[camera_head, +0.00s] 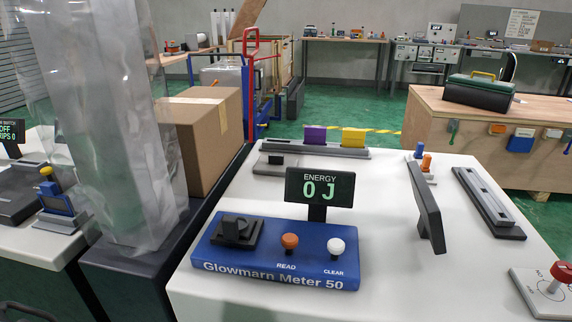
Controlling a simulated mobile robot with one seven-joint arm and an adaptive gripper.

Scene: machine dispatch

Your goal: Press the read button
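The read button is an orange round knob (290,241) on the blue Glowmarn Meter 50 base (270,262), with the label READ below it. A white knob (336,246) labelled CLEAR stands to its right on the same base. A dark block (238,230) sits on the base's left part. No gripper shows in this view.
The meter stands on a white table (400,285). A dark upright panel (429,208) stands to its right, and a red-knobbed device (561,273) is at the right edge. Purple (315,135) and yellow (353,137) blocks stand behind. A plastic-wrapped column (112,120) and cardboard box (205,135) are left.

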